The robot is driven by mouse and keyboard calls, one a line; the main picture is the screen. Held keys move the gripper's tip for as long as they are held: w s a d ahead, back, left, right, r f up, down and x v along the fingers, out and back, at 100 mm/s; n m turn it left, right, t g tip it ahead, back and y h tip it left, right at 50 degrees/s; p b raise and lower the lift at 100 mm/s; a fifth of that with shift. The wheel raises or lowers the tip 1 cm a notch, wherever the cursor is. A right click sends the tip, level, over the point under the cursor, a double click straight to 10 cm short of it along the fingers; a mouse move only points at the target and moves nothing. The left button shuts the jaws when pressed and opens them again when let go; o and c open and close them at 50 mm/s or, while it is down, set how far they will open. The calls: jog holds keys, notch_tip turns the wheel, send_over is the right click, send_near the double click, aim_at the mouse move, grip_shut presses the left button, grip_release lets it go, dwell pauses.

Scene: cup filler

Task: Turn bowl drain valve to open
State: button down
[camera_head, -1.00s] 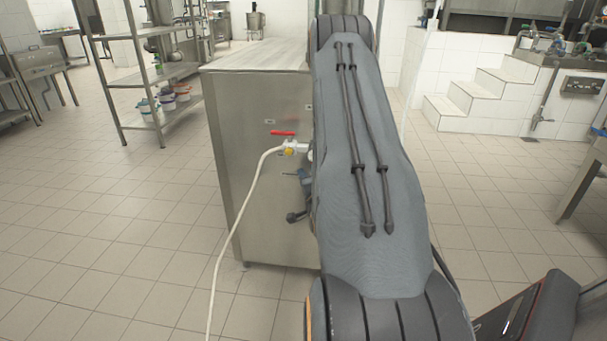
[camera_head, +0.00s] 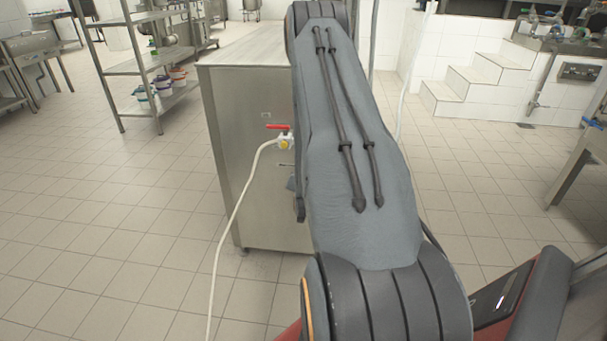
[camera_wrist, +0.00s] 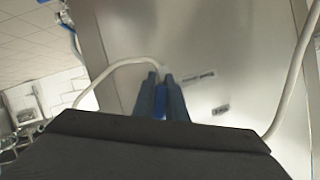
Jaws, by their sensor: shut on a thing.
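My gripper (camera_wrist: 160,80) shows in the wrist view with its two dark fingers close together on a narrow blue handle (camera_wrist: 160,101), in front of a steel panel. Most of the handle is hidden by the fingers, and its valve body cannot be made out. In the head view, my arm hides the gripper and this handle. A separate valve with a red lever (camera_head: 278,127) sits on the cabinet's front; its lever lies about level. A white hose (camera_head: 238,207) runs from it down to the floor.
The steel cabinet (camera_head: 245,165) stands directly in front of me, with a flat top. Shelves with small buckets (camera_head: 178,77) stand behind at left. White steps (camera_head: 470,89) are at right. The tiled floor at left is clear apart from the hose.

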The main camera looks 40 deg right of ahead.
jog(key=shift+s+d+f+n+g+h+p, duration=0.1)
jog(key=shift+s+d+n+g+h+p, duration=0.15)
jog(key=shift+n, duration=0.25)
jog(key=shift+s+d+f+n+g+h, duration=0.1)
jog(key=shift+s+d+n+g+h, duration=0.1)
jog(key=shift+n+g, duration=0.25)
jog(key=shift+s+d+n+g+h+p, duration=0.15)
jog(key=shift+s+n+g+h, duration=0.1)
jog(key=shift+n, duration=0.3)
jog(key=c, duration=1.8)
grip_release()
jog(key=shift+s, duration=0.1)
jog(key=v, duration=0.7)
jog(key=shift+s+a, duration=0.15)
jog(key=shift+a, duration=0.1)
jog(key=shift+r, duration=0.1)
